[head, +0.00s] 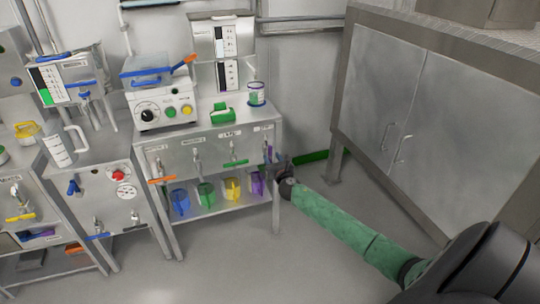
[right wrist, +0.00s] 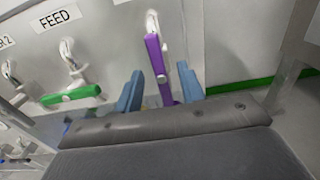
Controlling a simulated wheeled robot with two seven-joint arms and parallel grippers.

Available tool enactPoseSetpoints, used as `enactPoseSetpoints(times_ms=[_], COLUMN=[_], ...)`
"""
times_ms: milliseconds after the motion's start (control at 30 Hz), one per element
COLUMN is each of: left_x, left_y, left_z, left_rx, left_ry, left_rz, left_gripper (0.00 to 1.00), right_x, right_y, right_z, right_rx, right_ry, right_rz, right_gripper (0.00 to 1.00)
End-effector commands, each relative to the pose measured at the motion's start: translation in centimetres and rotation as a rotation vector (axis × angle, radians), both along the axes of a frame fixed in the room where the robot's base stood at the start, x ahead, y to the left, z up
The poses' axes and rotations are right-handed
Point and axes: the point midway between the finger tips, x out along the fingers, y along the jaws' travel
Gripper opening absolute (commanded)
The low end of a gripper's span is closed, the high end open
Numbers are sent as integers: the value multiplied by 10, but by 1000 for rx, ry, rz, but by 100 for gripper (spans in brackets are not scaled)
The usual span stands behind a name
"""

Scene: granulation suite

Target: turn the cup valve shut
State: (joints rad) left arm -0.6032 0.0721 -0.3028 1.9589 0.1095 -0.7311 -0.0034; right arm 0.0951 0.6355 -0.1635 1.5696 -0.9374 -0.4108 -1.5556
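The valve with the purple handle (right wrist: 156,62) is on the steel panel at the right end of the middle bench; its label is cut off, so I cannot read whether it is the cup valve. The handle points mostly down, slightly tilted. In the head view the purple handle (head: 268,153) is small and partly hidden by my right gripper (head: 280,166). In the right wrist view my right gripper (right wrist: 160,88) is open, its blue fingers on either side of the handle's lower part, with a gap to the left finger; contact with the right finger is unclear. My left gripper is out of view.
The FEED valve's green handle (right wrist: 70,95) lies crosswise to the left. Blue (head: 180,202), green (head: 206,196), yellow (head: 232,188) and purple (head: 257,184) jugs stand on the shelf below. A steel cabinet (head: 420,110) stands at right; the floor between is clear.

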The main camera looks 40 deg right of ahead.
Motion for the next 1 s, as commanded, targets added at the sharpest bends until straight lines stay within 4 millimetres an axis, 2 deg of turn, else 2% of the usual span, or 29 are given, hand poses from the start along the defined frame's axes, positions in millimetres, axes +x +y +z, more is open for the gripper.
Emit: enactPoseSetpoints(times_ms=[100, 300, 667, 867, 900, 1000], left_x=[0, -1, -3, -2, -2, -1], left_y=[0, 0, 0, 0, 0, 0], left_z=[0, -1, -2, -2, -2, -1], left_rx=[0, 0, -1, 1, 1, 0], left_ry=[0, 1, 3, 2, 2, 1], left_rz=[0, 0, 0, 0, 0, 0], left_gripper=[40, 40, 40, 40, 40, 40], right_x=[14, 28, 32, 32, 32, 31], right_y=[-4, -8, -9, -9, -9, -9], right_z=[0, 0, 0, 0, 0, 0], right_rx=[1, 1, 1, 1, 1, 2], right_ry=[-1, 0, 0, 0, 0, -1], right_rz=[0, 0, 1, 1, 1, 1], right_gripper=[39, 39, 39, 4, 0, 0])
